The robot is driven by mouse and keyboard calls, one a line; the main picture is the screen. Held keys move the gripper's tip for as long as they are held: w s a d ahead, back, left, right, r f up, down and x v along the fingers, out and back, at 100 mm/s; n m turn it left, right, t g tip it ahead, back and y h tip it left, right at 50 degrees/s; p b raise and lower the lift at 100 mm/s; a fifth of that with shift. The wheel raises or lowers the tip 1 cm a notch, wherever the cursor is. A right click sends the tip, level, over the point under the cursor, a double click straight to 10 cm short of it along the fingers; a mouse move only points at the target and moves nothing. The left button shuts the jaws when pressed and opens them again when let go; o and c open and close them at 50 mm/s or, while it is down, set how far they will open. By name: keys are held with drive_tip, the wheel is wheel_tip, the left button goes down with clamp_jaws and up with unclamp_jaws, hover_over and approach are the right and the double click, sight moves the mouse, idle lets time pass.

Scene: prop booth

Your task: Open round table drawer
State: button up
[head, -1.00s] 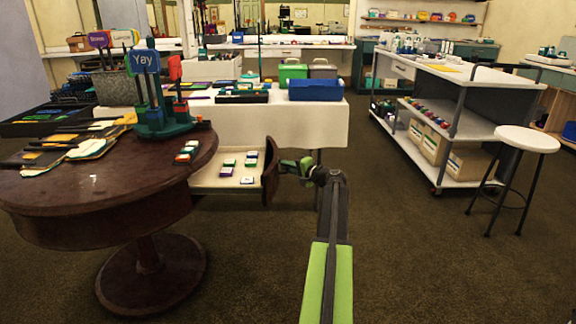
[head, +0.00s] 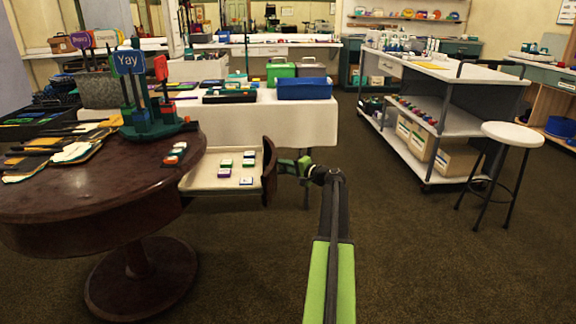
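The round table (head: 95,190) is dark polished wood on a pedestal at the left of the head view. Its drawer (head: 212,178) is pulled out to the right, with a pale interior and a curved dark front (head: 268,170). Several small coloured boxes lie inside it. My gripper (head: 291,167) is at the outer side of the drawer front, touching or very close to it. Its fingertips are small and partly hidden against the front, so I cannot tell whether they are closed on a handle.
A sign stand with a "Yay" sign (head: 130,62) and several props stand on the tabletop. A white-covered table (head: 300,122) is behind. A shelf cart (head: 445,125) and a round stool (head: 512,135) stand at the right. The carpet between is clear.

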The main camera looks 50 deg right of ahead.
drive_tip(key=s+r+p, duration=0.2)
drive_tip(key=s, duration=1.5)
drive_tip(key=shift+r, duration=0.25)
drive_tip(key=shift+s+a, duration=0.1)
drive_tip(key=shift+s, duration=0.05)
